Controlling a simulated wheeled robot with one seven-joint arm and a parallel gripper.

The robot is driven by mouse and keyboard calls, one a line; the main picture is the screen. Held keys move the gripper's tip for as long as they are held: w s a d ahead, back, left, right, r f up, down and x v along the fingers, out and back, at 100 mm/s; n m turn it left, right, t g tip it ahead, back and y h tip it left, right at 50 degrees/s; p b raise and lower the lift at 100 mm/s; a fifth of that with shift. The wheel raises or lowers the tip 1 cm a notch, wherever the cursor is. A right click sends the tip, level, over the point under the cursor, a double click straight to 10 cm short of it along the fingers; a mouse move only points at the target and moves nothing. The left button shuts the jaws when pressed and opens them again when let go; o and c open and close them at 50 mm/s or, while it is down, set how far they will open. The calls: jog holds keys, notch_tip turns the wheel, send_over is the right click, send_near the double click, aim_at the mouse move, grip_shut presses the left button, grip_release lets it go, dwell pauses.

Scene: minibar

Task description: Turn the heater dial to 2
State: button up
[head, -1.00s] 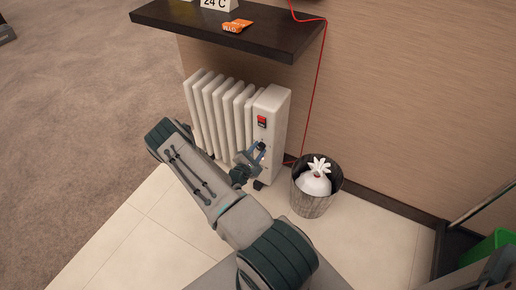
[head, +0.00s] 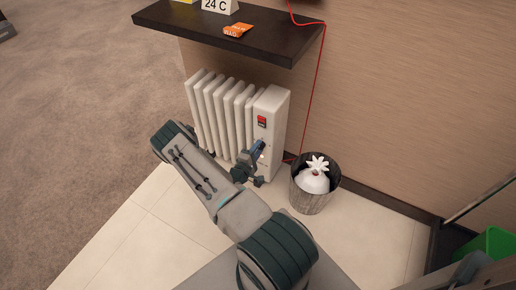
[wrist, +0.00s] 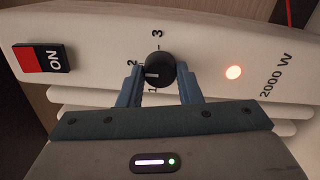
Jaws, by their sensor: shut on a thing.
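The heater (head: 268,105) is a white finned radiator under the shelf, with its control panel on the right end. In the wrist view its round black dial (wrist: 160,66) sits between my gripper's two blue fingers. My gripper (wrist: 160,80) is shut on the dial; it also shows at the panel in the head view (head: 259,150). The numbers 2 and 3 are printed around the dial. A short white mark on the dial points left, close to the 2. In the head view my gripper hides the dial.
A red ON switch (wrist: 40,58) and a glowing orange lamp (wrist: 233,72) flank the dial. A dark shelf (head: 255,42) overhangs the heater. A bin (head: 314,193) with a white bag stands close on the right, and a red cord (head: 313,95) hangs behind it.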

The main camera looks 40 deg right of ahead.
jog(key=shift+w+a+f, duration=0.1)
jog(key=shift+w+a, duration=0.05)
jog(key=shift+a, duration=0.05)
jog(key=o, duration=1)
jog(key=shift+c, duration=0.2)
jog(key=shift+d, duration=0.1)
jog(key=p+v, duration=0.2)
jog(key=v, duration=1.2)
jog(key=shift+d+p, duration=0.1)
jog(key=shift+p, duration=0.2)
